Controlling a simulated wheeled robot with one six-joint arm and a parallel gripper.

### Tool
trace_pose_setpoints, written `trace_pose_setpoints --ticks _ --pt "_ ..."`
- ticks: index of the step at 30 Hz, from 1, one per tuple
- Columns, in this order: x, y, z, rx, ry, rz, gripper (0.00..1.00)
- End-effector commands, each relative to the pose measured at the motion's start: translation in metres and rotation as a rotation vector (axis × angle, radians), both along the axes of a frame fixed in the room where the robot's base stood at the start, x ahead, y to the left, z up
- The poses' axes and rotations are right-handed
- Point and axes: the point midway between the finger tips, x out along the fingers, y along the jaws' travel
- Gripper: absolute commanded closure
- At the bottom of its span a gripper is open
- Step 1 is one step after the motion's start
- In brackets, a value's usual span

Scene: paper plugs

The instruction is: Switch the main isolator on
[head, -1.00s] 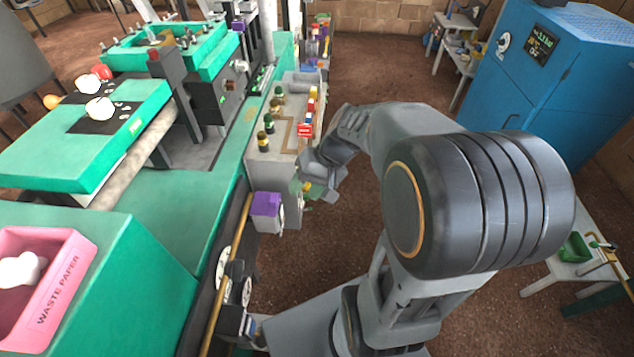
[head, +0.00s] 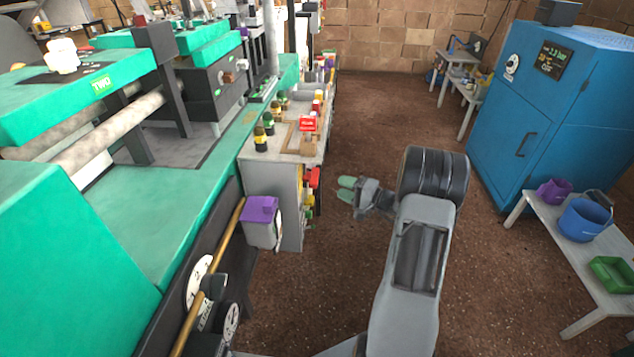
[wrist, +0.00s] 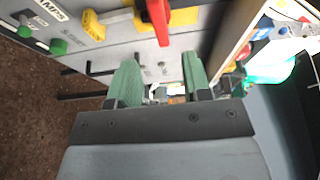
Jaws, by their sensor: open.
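A red handle (wrist: 158,18) with yellow parts (wrist: 118,15) stands out from a grey panel (wrist: 110,52) in the wrist view. It looks like the main isolator, but no label naming it is readable. In the head view the red handle (head: 314,178) is on the right side of the grey console (head: 272,183). My gripper (head: 346,189) is to its right, apart from it, with green fingers pointing left. In the wrist view my gripper (wrist: 161,78) is open, with nothing held between its fingers; the handle lies beyond them. Whether the handle is on or off cannot be told.
Green knobs (wrist: 58,46) and thin dark rods (wrist: 83,95) project from the panel. A purple-topped box (head: 261,222) sits at the console's near corner. The blue cabinet (head: 545,100) and a white table (head: 548,232) stand right. The brown floor between is clear.

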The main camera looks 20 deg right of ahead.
Motion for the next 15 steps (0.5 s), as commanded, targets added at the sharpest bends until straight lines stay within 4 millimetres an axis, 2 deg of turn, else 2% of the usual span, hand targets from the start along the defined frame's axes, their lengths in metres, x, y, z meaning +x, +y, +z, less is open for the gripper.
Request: trace_pose_setpoints --ticks 6,15 --pt "0.034 0.028 -0.001 -0.001 -0.001 0.005 0.55" --pt "0.066 0.053 -0.001 -0.001 0.001 0.003 0.55"
